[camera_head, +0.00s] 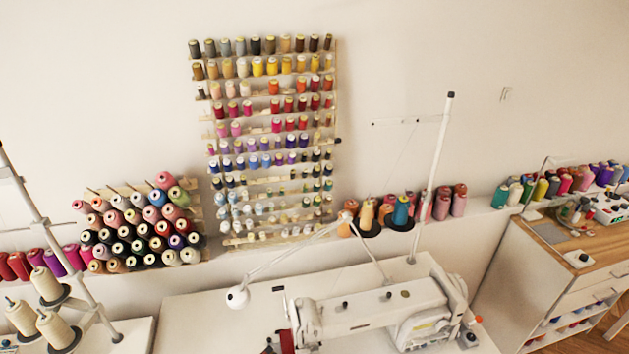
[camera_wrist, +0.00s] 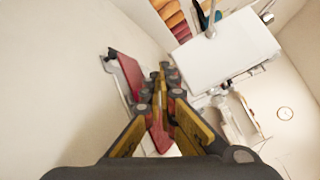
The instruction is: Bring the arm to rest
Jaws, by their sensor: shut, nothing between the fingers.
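My gripper (camera_wrist: 162,78) shows in the wrist view, with its yellow and dark fingers reaching up from the bottom edge. Its fingertips are together and I see nothing held between them. It appears to be in free air, apart from the furniture beyond it. I cannot make out my gripper in the head view.
In the head view, a white sewing machine (camera_head: 372,312) stands on a white table (camera_head: 190,312). A thread rack (camera_head: 336,190) hangs on the wall behind. A wooden-topped cabinet (camera_head: 604,272) stands right. In the wrist view, a red object (camera_wrist: 130,75) lies beyond my fingers.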

